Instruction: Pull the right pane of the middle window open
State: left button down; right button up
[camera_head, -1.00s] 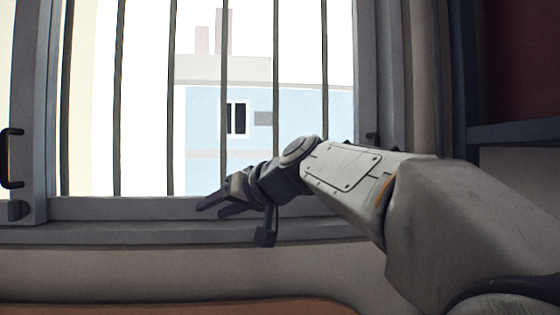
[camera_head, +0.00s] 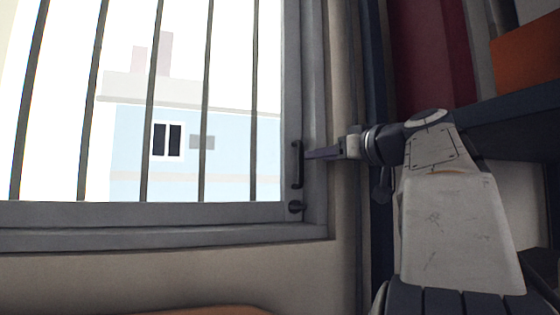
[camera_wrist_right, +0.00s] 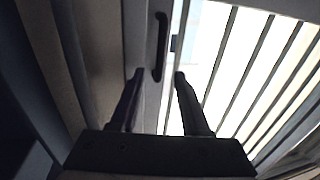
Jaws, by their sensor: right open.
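The window pane frame (camera_head: 292,100) is grey, with dark vertical bars in front of the bright outside. A dark upright handle (camera_head: 297,164) sits on its right side post, above a small dark round fitting (camera_head: 295,207). My right gripper (camera_head: 308,154) reaches in from the right, its fingertips close beside the handle. In the right wrist view the gripper (camera_wrist_right: 159,76) is open and empty. The handle (camera_wrist_right: 160,46) stands just beyond the fingertips, between their lines; I cannot tell whether they touch it. My left gripper is not in view.
A dark blue shelf (camera_head: 510,112) with an orange item (camera_head: 525,62) and dark red items (camera_head: 425,50) stands right of the window, close behind my right arm. The window sill (camera_head: 150,238) runs below the pane. An orange surface shows at the bottom.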

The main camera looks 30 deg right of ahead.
aim_at(302, 159)
jog(key=w+p, duration=0.3)
jog(key=w, duration=0.4)
jog(key=shift+w+d+r, duration=0.1)
jog(key=shift+w, duration=0.55)
grip_shut()
jog(key=shift+d, duration=0.1)
dwell(0.6)
